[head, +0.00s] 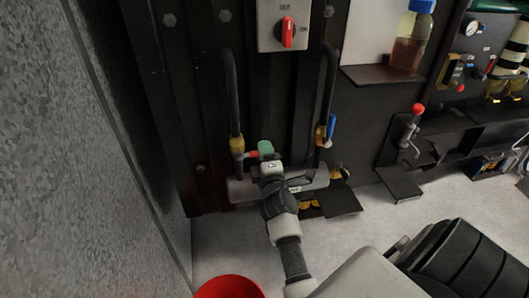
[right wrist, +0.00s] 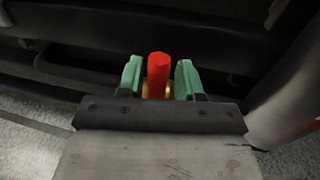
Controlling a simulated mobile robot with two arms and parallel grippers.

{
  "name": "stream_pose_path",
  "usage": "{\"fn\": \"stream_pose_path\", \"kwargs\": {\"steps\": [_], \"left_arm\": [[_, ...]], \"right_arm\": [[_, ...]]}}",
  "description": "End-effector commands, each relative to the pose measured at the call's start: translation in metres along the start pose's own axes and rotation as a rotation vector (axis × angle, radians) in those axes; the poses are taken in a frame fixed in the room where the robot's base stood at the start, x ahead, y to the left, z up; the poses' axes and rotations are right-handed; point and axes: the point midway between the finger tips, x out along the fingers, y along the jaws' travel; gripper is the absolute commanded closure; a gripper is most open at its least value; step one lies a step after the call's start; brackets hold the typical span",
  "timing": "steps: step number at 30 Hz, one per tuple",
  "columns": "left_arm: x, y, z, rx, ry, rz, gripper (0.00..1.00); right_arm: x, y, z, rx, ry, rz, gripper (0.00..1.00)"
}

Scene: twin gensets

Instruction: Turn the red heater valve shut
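The red heater valve's handle (head: 252,154) sticks out to the right from a brass valve body (head: 237,146) at the foot of the left black hose. In the right wrist view the red handle (right wrist: 158,70) stands between the two green fingertips, with a gap on each side. My right gripper (head: 266,150) is open around the handle, and no firm contact shows. In the head view the gripper partly hides the handle's right end. My left gripper is not in view.
A blue-handled valve (head: 331,126) sits on the right hose (head: 328,80). A grey horizontal tank (head: 315,180) lies just below the gripper. A red rotary switch (head: 287,33) is above. A red round container (head: 229,287) stands at the bottom, and a grey wall (head: 70,180) at left.

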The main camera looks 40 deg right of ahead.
Motion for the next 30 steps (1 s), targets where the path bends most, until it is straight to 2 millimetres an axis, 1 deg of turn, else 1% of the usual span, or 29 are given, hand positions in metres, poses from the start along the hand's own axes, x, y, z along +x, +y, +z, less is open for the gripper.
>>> {"fn": "stream_pose_path", "kwargs": {"steps": [1, 2, 3, 11, 14, 17, 19, 20, 21, 30], "left_arm": [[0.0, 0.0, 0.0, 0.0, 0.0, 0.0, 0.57], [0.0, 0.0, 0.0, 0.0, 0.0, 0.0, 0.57], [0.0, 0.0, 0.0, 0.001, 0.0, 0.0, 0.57], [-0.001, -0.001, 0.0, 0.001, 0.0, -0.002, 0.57], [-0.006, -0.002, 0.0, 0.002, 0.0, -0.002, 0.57], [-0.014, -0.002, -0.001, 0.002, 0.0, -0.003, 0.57], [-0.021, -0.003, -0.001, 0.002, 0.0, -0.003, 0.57], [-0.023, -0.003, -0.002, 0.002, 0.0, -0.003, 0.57], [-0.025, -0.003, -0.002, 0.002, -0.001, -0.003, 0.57], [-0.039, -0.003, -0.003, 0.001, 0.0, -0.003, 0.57]], "right_arm": [[0.0, 0.0, 0.0, -0.001, 0.0, 0.0, 0.56], [0.0, 0.0, 0.0, -0.002, 0.0, 0.001, 0.52], [0.0, 0.0, 0.0, -0.002, 0.0, 0.001, 0.51], [0.001, 0.003, 0.0, -0.005, 0.0, 0.003, 0.51], [0.003, 0.012, 0.0, -0.007, 0.001, 0.005, 0.51], [0.006, 0.029, 0.0, -0.008, 0.002, 0.005, 0.51], [0.009, 0.045, -0.001, -0.008, 0.004, 0.007, 0.51], [0.008, 0.05, 0.002, -0.008, 0.003, 0.005, 0.51], [0.001, 0.054, 0.01, -0.011, 0.002, 0.004, 0.51], [-0.032, 0.098, 0.056, -0.008, 0.003, 0.002, 0.51]]}}
